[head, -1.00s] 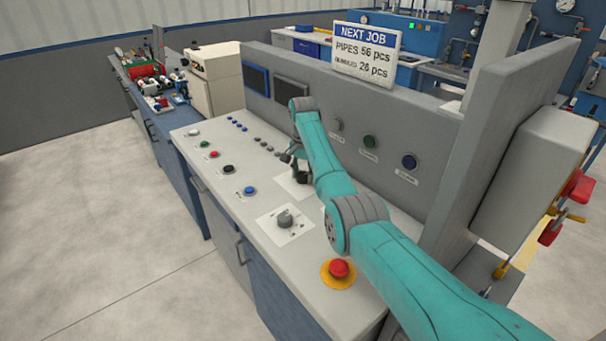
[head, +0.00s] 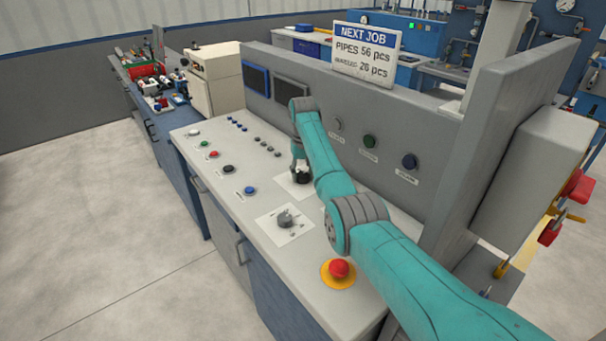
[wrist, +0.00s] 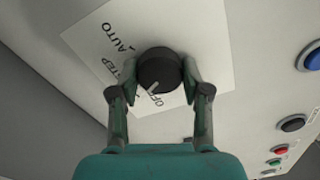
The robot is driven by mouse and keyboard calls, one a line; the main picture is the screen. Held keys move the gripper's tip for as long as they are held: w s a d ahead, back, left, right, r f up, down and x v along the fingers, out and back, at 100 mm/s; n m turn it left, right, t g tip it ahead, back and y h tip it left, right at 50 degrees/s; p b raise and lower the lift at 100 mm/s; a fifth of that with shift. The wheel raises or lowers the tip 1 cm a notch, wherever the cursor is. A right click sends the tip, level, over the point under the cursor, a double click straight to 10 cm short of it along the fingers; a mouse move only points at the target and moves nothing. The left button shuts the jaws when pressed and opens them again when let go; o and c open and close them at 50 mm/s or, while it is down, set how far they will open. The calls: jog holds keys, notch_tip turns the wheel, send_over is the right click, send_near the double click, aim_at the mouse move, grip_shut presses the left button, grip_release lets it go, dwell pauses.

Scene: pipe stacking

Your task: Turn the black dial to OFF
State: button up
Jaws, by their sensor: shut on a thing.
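The black dial (wrist: 159,72) sits on a white label plate (wrist: 207,25) marked AUTO, STEP and OFF. Its white pointer line aims down and to the left in the wrist view, close to the OFF lettering; I cannot tell if it is exactly on the mark. My gripper (wrist: 158,77) is shut on the dial, one finger on each side. In the head view my gripper (head: 300,166) reaches down over the black dial (head: 303,178), whose face is mostly hidden there by the gripper.
A grey dial (head: 286,219) on a white plate lies nearer on the console (head: 222,215). A red emergency button (head: 339,268) on a yellow base sits below my arm. Several coloured buttons line the left side. An upright panel (head: 400,135) rises behind the gripper.

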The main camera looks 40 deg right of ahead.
aim_at(303, 175)
jog(key=n, duration=0.6)
jog(key=shift+n, duration=0.3)
dwell(0.4)
jog(key=o, duration=1.1)
jog(key=shift+o, duration=0.2)
jog(key=shift+r, duration=0.1)
notch_tip(303, 175, up, 12)
